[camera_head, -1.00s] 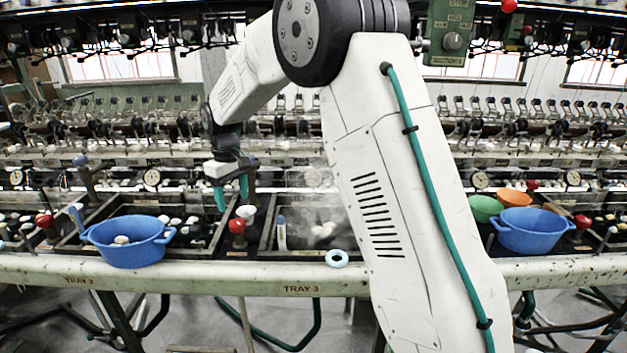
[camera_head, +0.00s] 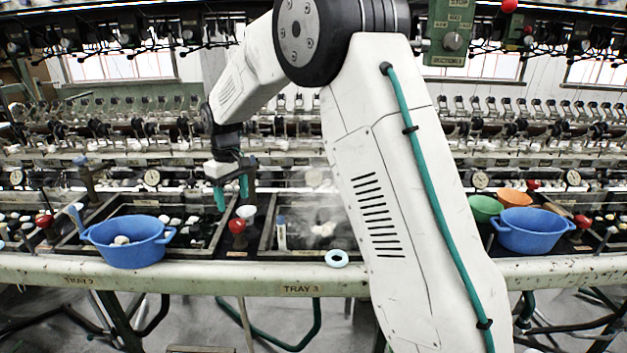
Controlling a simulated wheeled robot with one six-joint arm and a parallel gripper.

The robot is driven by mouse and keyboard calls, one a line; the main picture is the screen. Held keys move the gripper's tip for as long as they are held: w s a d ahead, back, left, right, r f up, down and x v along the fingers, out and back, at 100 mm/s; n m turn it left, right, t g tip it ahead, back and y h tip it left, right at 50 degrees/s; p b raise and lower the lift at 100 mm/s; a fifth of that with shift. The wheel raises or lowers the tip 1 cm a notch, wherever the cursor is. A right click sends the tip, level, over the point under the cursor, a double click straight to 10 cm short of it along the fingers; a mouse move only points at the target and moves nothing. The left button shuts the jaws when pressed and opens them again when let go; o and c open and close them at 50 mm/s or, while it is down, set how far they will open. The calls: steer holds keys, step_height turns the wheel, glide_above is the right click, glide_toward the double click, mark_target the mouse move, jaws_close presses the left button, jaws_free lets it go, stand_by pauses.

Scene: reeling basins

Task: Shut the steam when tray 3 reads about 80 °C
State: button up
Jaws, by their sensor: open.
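My gripper (camera_head: 232,192) is open, its two teal fingers pointing down above the divider at the left end of tray 3. It looks empty. A red valve knob (camera_head: 237,226) stands just below and in front of it, with a white cup (camera_head: 246,212) beside it; the knob and fingers look apart. Tray 3 (camera_head: 262,242) holds water with pale cocoons and faint steam above. My arm hides the right part of the tray. The TRAY 3 label (camera_head: 301,289) is on the front beam.
A blue basin (camera_head: 130,241) stands at the front of tray 2, left. Another blue basin (camera_head: 534,230) stands right of my arm, near green (camera_head: 484,208) and orange (camera_head: 515,197) bowls. A pale ring (camera_head: 337,258) lies on the beam (camera_head: 200,276). Reeling machinery fills the back.

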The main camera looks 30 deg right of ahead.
mark_target(237, 222)
steer(key=shift+w, duration=0.1)
step_height(237, 222, down, 8)
steer(key=shift+r, duration=0.1)
stand_by(0.5)
steer(key=c, duration=1)
